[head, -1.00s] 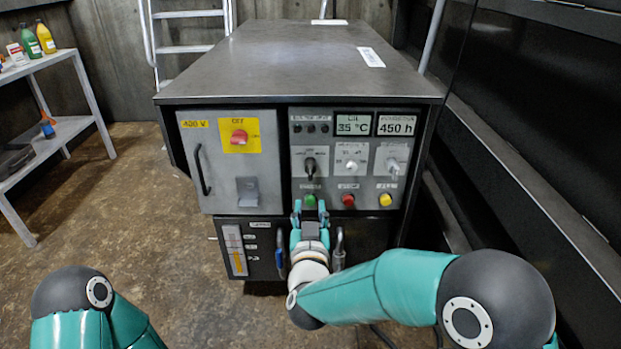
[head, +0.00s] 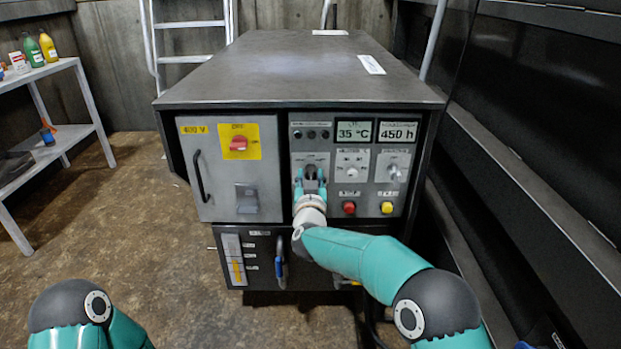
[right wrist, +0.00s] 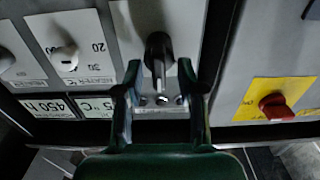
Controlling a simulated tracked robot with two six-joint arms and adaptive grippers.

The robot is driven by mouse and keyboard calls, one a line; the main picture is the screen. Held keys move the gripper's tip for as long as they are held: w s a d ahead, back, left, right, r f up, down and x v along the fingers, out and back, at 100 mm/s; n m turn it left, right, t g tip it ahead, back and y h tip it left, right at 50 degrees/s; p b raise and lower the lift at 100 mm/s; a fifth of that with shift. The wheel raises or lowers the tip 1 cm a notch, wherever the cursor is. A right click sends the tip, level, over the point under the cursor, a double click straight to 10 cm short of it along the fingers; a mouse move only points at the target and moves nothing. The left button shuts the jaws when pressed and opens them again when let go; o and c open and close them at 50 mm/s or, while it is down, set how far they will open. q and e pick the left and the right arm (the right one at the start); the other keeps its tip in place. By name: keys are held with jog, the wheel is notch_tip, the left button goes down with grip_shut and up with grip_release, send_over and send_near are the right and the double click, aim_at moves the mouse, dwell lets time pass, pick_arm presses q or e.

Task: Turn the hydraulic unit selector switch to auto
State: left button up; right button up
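The black selector switch (head: 310,171) is on the left plate of the grey control panel (head: 341,205), and my right gripper (head: 311,181) partly hides it in the head view. In the right wrist view the black switch (right wrist: 158,52) shows clearly, its handle in line with my fingers. My right gripper (right wrist: 159,68) is open, with one finger on each side of the handle and a visible gap to it. The lettering around the switch is not readable. My left gripper is out of view; only part of its arm shows at the bottom left.
Two white knobs (head: 351,162) (head: 392,171) sit right of the black switch. Below are a red button (head: 349,208) and a yellow button (head: 387,208). A red main switch (head: 239,143) is on the left door (head: 215,185). A shelf (head: 60,140) stands at left.

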jog(key=shift+w, duration=0.4)
grip_shut()
jog(key=shift+m, duration=0.4)
jog(key=m+b, duration=0.1)
jog(key=m, duration=0.1)
jog(key=m+b, duration=0.1)
jog(key=m, duration=0.1)
jog(key=shift+d+f, duration=0.15)
jog(key=shift+d, duration=0.15)
jog(key=shift+d+f+m+b, duration=0.1)
jog(key=shift+d+m+b, duration=0.1)
jog(key=shift+m+b, duration=1.45)
jog(key=shift+m+p, duration=0.4)
jog(key=shift+m, duration=0.15)
grip_release()
